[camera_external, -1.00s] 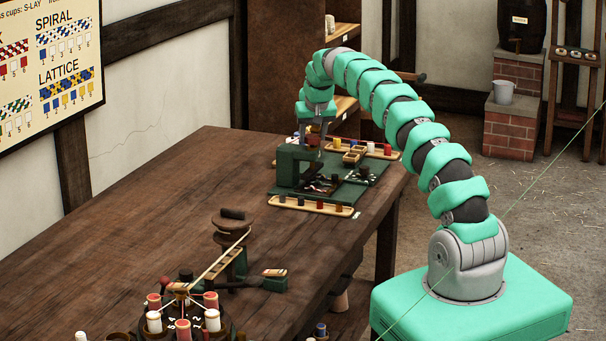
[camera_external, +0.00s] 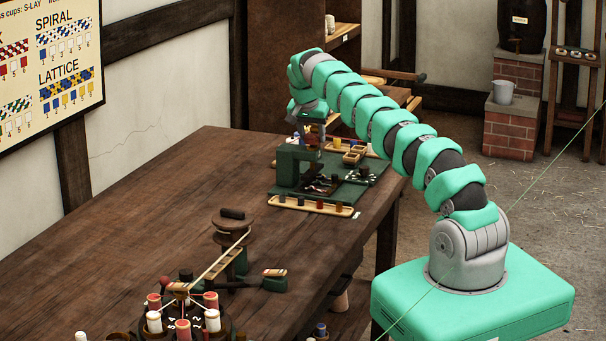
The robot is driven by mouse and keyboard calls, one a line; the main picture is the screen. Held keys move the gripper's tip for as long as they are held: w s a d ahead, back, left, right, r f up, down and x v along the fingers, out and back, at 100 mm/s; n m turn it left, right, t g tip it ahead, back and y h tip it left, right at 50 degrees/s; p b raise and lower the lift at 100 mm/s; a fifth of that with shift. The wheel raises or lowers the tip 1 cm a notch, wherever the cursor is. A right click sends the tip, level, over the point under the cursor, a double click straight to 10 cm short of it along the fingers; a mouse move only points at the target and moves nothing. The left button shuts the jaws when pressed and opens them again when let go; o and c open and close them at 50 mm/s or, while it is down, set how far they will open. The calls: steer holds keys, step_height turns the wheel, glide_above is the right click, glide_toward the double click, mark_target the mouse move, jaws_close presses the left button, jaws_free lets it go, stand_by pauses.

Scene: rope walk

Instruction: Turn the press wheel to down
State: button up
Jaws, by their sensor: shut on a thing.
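The dark green press (camera_external: 290,166) stands upright on a green board (camera_external: 345,192) near the far right end of the wooden bench. My gripper (camera_external: 309,135) points down at the top of the press, at its right and far side. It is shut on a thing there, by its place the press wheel. The wheel is small here and mostly hidden by the gripper, so its exact turn cannot be read.
A pale tray with several small spools (camera_external: 310,206) lies along the board's near edge. A rope-winding device (camera_external: 232,238) and a round spool stand are nearer on the bench. The bench's left part is clear.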

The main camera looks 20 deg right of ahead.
steer(key=shift+a+r+m+h+p, duration=0.15)
steer(key=shift+m+p, duration=0.35)
steer(key=shift+p, duration=1.4)
steer(key=shift+d+m+h+p, duration=0.15)
steer(key=shift+m+p, duration=0.35)
steer(key=shift+p, duration=1.4)
steer(key=shift+a+g+p, duration=0.1)
steer(key=shift+g+p, duration=0.2)
steer(key=shift+p, duration=0.45)
steer(key=o, duration=1)
steer(key=b+v, duration=0.2)
steer(key=b, duration=0.1)
steer(key=shift+a+r, duration=0.15)
steer(key=shift+a, duration=0.05)
steer(key=v, duration=1.1)
